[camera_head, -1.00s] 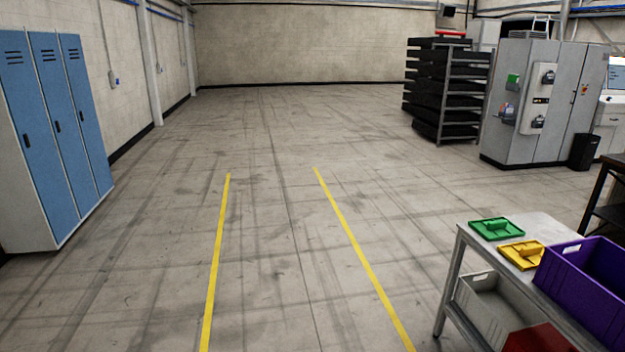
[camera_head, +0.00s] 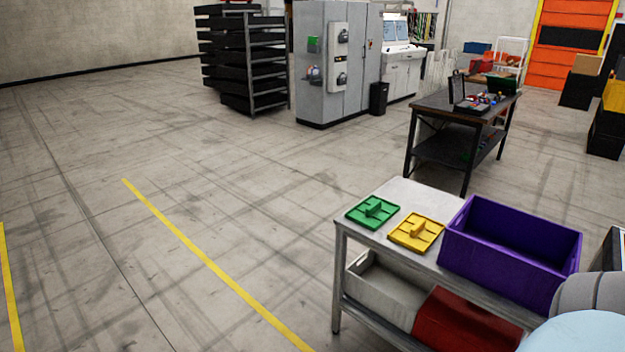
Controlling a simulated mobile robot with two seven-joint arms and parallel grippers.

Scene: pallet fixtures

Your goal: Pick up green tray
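The green tray (camera_head: 373,212) is a small flat square with a raised grip in its middle. Neither of my grippers shows in the view. A part of my own body shows at the lower right corner, away from the green tray.
A purple crate (camera_head: 512,252) stands on the table right of the yellow tray. A grey bin (camera_head: 384,296) and a red bin (camera_head: 462,322) sit on the lower shelf. A dark workbench (camera_head: 440,105) stands behind. The floor left of the table is clear.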

